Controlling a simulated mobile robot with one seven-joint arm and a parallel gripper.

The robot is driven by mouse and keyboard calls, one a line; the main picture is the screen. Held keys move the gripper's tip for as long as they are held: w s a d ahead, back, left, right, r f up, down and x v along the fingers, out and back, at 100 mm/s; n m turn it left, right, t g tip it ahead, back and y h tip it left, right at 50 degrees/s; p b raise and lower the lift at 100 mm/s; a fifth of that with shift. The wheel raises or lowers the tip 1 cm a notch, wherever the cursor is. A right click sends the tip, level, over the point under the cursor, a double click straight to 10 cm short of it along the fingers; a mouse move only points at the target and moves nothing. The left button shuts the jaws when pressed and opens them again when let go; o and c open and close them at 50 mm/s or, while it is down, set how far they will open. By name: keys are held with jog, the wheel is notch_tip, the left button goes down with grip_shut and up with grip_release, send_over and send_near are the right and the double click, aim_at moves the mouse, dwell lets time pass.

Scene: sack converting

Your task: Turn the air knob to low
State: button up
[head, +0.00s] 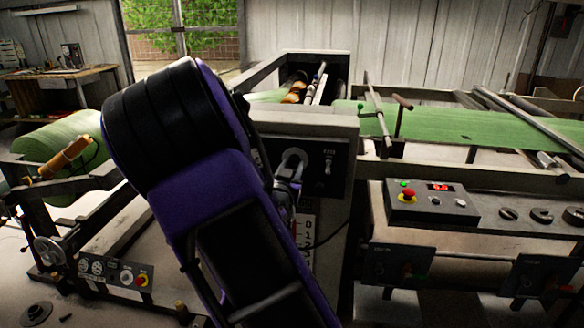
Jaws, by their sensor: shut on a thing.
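A dark upright panel (335,190) is on the end of the grey machine housing, at the middle of the head view. A pale round knob (293,159) shows on it, just right of my purple and black arm. My gripper (290,178) is at this panel and shut on what looks like this knob, which I take to be the air knob. My arm hides most of the fingers and the left part of the panel. The knob's setting and any low mark cannot be read.
A small switch (328,167) sits close right of the knob. Below is a white number plate (307,240). At right are a control box (430,203) with a red button, and lever panels (398,265). Green sheet (450,125) runs behind; a green roll (55,138) is at left.

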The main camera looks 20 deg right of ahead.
grip_shut()
jog(key=shift+n, duration=0.3)
